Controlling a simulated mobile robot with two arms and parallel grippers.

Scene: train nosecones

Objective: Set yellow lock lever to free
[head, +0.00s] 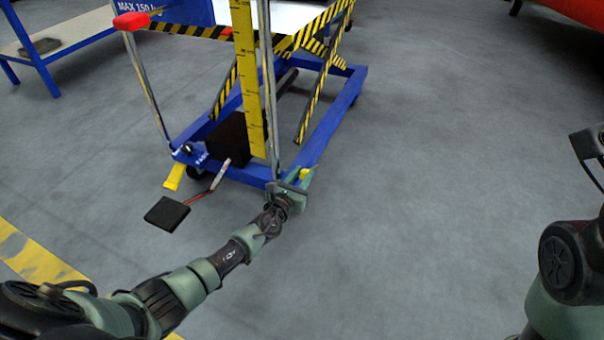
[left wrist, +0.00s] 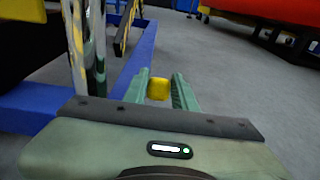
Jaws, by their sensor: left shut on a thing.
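The yellow lock lever (head: 304,173) shows as a small yellow block at the near right corner of the blue lift cart (head: 330,125). My left gripper (head: 301,180) is at that corner and shut on the lever. In the left wrist view the yellow end (left wrist: 158,88) sits between the two green fingers (left wrist: 160,92). The fingers and wrist hide the lever's mount, and I cannot read its setting. My right arm shows at the right edge, but its gripper is out of the picture.
A yellow pedal (head: 174,177) and a black pad (head: 167,213) on a red rod stick out at the cart's near left. Upright chrome posts and a yellow ruler (head: 249,80) stand close to my left gripper. The grey floor to the right is clear.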

